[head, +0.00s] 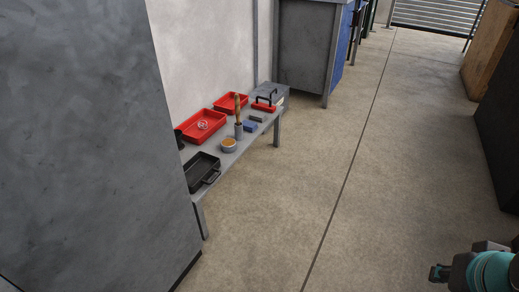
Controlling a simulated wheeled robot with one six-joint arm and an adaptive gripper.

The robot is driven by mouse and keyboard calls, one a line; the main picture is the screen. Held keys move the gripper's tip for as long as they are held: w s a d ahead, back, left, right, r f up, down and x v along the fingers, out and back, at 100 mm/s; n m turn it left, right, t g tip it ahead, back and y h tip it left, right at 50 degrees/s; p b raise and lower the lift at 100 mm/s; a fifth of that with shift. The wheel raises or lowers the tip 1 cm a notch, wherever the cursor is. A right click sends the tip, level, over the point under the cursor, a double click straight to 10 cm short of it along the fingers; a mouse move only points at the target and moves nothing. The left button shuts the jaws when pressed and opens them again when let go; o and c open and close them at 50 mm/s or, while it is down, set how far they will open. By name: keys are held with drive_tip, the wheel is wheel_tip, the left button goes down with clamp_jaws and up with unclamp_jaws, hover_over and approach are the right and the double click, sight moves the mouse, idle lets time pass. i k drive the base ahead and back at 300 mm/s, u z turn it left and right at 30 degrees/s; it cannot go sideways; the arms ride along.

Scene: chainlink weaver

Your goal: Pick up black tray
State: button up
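The black tray (203,163) lies on the near end of a low grey bench (236,150), beside the wall. It is rectangular, with a handle-like bar at its right side, and a large grey panel stands close to its left edge. My gripper (436,273) shows at the bottom right corner, far from the tray and out over the floor. Only a small dark part of it is in view beside a teal arm joint, and I cannot see whether it is open or shut.
A tall grey cabinet (85,130) fills the left. The concrete floor (330,190) is clear; dark and wooden furniture stands right.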

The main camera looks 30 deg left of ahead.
sight(200, 167)
drive_tip(key=i, duration=1.35)
drive_tip(key=u, duration=1.2)
drive_tip(key=i, duration=0.8)
drive_tip(key=u, duration=0.75)
